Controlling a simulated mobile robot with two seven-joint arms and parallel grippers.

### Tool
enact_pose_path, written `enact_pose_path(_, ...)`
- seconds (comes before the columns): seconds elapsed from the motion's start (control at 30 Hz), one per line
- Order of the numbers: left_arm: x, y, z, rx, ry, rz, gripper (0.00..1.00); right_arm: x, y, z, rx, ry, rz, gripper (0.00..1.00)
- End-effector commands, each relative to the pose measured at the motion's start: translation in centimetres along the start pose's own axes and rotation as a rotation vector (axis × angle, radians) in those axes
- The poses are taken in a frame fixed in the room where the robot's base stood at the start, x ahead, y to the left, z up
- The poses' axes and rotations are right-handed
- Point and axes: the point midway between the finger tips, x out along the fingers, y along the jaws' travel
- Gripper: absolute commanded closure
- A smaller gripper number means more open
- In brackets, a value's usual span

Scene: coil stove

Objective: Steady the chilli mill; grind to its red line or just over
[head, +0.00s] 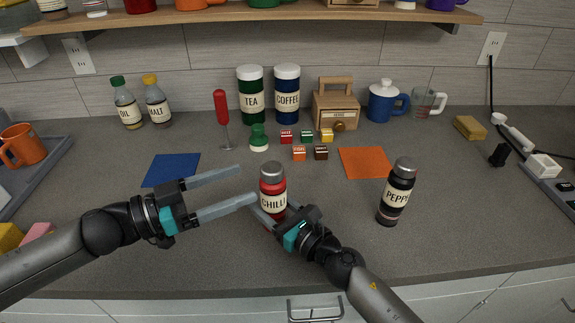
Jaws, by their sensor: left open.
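The chilli mill (272,179) is red with a grey cap and a cream label, and it stands upright on the counter in the middle. My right gripper (277,206) reaches in from the front right, low on the mill, with one finger on either side; it looks shut on the body. My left gripper (247,184) is open and empty, its two fingers pointing right. Its nearer fingertip is close to the mill's left side, and its farther finger is up and to the left of the cap. A red line cannot be made out on the mill.
A dark pepper mill (398,192) stands to the right. Blue (171,170) and orange (364,162) mats lie on the counter. Several small labelled blocks, a red-handled tool (222,110) and a green-topped item (259,138) are behind. Canisters, bottles and a wooden grinder (336,105) line the wall.

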Motion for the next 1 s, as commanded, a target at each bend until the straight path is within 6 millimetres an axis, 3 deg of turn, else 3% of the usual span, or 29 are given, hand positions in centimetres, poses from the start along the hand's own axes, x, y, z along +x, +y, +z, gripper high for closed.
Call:
enact_pose_path(0.3, 6.2, 0.1, -0.2, 0.006, 0.004, 0.004, 0.19, 0.0, 0.0, 0.0, 0.0, 0.0, 0.0, 0.97)
enact_pose_path(0.5, 9.1, 0.1, -0.1, 0.006, 0.002, 0.004, 0.19, 0.0, 0.0, 0.0, 0.0, 0.0, 0.0, 0.97)
enact_pose_path(0.7, 10.5, 0.0, -0.1, 0.008, 0.001, 0.002, 0.19, 0.0, 0.0, 0.0, 0.0, 0.0, -0.001, 0.97)
enact_pose_path(1.0, 10.7, 0.1, -0.1, 0.008, 0.0, 0.003, 0.19, 0.0, 0.0, 0.0, 0.0, 0.0, -0.001, 0.97)
